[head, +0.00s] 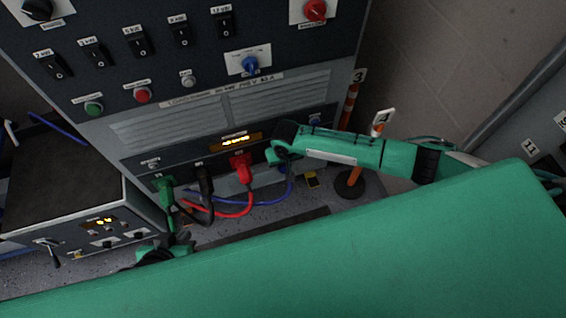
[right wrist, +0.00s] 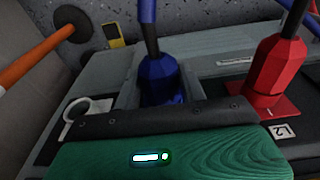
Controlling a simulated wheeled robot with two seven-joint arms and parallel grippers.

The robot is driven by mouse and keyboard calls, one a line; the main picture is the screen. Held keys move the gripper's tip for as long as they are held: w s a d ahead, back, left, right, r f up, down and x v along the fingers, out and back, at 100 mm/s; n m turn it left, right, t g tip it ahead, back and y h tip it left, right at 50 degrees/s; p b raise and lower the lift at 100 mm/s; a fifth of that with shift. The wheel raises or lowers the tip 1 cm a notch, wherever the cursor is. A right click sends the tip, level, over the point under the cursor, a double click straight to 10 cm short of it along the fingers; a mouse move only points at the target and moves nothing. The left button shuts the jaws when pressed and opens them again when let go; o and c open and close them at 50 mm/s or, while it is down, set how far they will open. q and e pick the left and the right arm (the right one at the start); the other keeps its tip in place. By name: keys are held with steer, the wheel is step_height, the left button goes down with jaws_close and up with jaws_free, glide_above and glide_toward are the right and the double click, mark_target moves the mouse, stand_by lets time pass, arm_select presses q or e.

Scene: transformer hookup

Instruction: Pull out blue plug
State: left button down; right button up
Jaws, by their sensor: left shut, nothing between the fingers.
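The blue plug (right wrist: 163,80) stands upright in the right wrist view, its dark cable rising from its top. In the head view only a bit of blue (head: 283,169) shows under my right gripper (head: 276,152). My right gripper is at the panel, right of the red plug (head: 241,165), with its grey fingers (right wrist: 163,92) on either side of the blue plug. I cannot tell whether they press on it. My left gripper (head: 178,238) is shut and empty, below the green plug (head: 165,190).
A black plug (head: 205,182) sits between the green and red plugs. The red plug (right wrist: 277,72) is close beside my right gripper. Cables loop in front of the panel. An orange post (head: 352,180) stands to the right, and a grey box (head: 65,190) to the left.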

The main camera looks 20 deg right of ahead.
steer(key=c, duration=0.6)
steer(key=shift+a+r+h+p, duration=0.1)
steer(key=shift+r+h+p, duration=0.1)
steer(key=shift+h+p, duration=0.35)
steer(key=shift+a+h+p, duration=0.1)
steer(key=shift+h+p, duration=0.65)
steer(key=shift+p, duration=0.1)
steer(key=shift+a+f+h+p, duration=0.1)
steer(key=shift+h+p, duration=0.2)
steer(key=shift+h, duration=0.1)
steer(key=shift+a+f+h, duration=0.1)
steer(key=shift+h, duration=1.6)
steer(key=shift+f, duration=0.1)
